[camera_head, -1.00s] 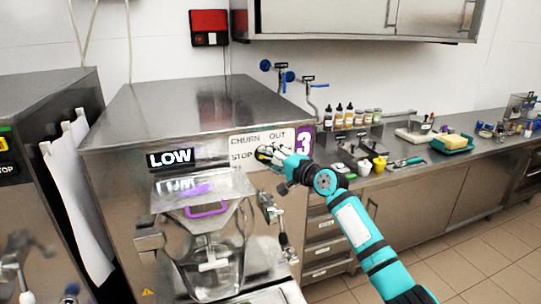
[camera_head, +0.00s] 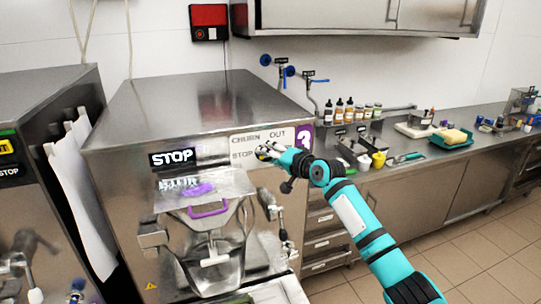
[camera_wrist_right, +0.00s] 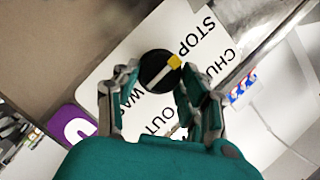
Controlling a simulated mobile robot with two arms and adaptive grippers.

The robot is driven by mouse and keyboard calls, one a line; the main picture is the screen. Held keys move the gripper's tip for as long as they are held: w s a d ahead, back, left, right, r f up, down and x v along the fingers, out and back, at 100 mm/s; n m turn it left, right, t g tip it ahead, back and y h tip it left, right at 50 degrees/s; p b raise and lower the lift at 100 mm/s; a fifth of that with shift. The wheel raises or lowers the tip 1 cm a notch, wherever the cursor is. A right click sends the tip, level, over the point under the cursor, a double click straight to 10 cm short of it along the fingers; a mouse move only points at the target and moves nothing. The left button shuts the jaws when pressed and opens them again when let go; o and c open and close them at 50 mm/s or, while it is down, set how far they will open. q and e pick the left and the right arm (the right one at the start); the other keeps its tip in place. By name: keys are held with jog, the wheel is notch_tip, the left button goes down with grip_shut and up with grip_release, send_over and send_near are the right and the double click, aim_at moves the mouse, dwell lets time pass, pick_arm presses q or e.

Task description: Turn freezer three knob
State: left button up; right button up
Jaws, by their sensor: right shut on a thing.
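Freezer three (camera_head: 200,105) is a steel machine with a purple "3" tag (camera_head: 304,139) and a white label plate (camera_head: 247,140) reading CHURN, OUT and STOP. Its display (camera_head: 172,158) reads STOP. In the right wrist view the round black knob (camera_wrist_right: 155,68) has a white bar with a yellow tip, which points toward the word STOP. My right gripper (camera_head: 268,151) is at the label plate, and in the wrist view its fingers (camera_wrist_right: 158,82) are shut on the knob from both sides. In the head view the gripper hides most of the knob. My left gripper is out of view.
Below the display, a clear-lidded front with a purple handle (camera_head: 208,210) and a metal lever (camera_head: 270,205) stick out. Another freezer (camera_head: 45,110) stands at the left. A counter with bottles (camera_head: 350,110) and a yellow cup (camera_head: 379,160) is at the right.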

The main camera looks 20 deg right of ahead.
jog(key=shift+f, duration=0.2)
jog(key=o, duration=1.2)
jog(key=shift+r, duration=0.15)
jog(key=v, duration=1.2)
jog(key=shift+a, duration=0.15)
